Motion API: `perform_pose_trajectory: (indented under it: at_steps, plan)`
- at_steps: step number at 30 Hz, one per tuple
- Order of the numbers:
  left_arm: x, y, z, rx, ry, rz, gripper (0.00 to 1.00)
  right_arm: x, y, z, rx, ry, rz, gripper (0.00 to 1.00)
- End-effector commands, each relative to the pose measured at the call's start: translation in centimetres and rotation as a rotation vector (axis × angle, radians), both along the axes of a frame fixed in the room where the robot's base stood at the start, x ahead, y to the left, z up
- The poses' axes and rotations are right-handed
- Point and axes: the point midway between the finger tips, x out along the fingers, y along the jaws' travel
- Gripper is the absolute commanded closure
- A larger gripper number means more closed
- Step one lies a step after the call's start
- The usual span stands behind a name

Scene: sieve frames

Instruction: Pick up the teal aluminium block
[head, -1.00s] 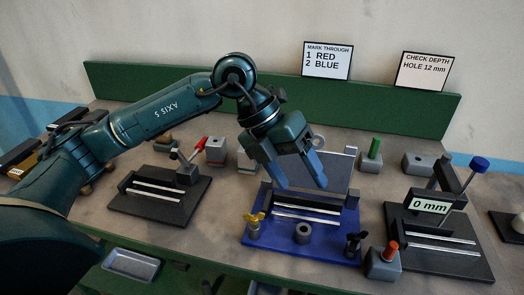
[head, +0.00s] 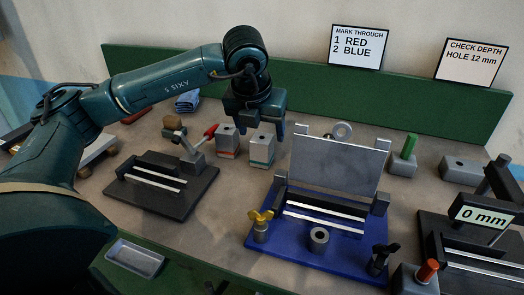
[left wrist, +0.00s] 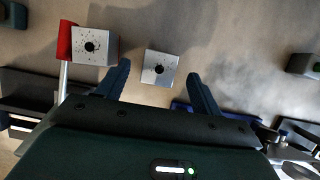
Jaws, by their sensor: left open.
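The teal aluminium block (head: 262,150) is a small grey block with a teal band, standing upright on the bench behind the blue fixture. In the left wrist view the teal block (left wrist: 162,66) shows its top face with a dark hole, between and beyond the two fingertips. My left gripper (head: 261,130) is open and points down above the block, its fingers apart and empty. In the left wrist view the left gripper (left wrist: 157,78) shows both fingers spread. Whether a finger touches the block cannot be told. My right gripper is not in view.
A similar block with a red band (head: 228,140) stands close on the left, beside a red-handled clamp (head: 210,131) on a black fixture (head: 160,187). The blue fixture (head: 262,240) with its upright grey plate (head: 338,165) is at the front right. A green back rail (head: 420,108) runs behind.

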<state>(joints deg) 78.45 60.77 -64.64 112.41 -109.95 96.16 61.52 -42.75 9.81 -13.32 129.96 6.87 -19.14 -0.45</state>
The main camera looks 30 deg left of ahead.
Motion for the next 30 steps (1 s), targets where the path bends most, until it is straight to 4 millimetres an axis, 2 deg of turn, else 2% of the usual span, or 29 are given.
perform_pose_trajectory:
  at_steps: [5,13,22,30]
  plan:
    - [0.4,0.2,-1.2,0.000,0.002,0.000,0.34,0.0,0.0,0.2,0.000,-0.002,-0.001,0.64]
    - [1.6,0.6,-4.8,-0.001,0.001,0.000,0.34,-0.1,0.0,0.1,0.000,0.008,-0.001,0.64]
    - [1.8,0.6,-5.3,-0.001,0.000,-0.002,0.34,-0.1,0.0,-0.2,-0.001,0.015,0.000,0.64]
    - [1.8,0.6,-5.3,-0.001,0.000,-0.002,0.55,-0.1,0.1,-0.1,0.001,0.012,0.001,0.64]
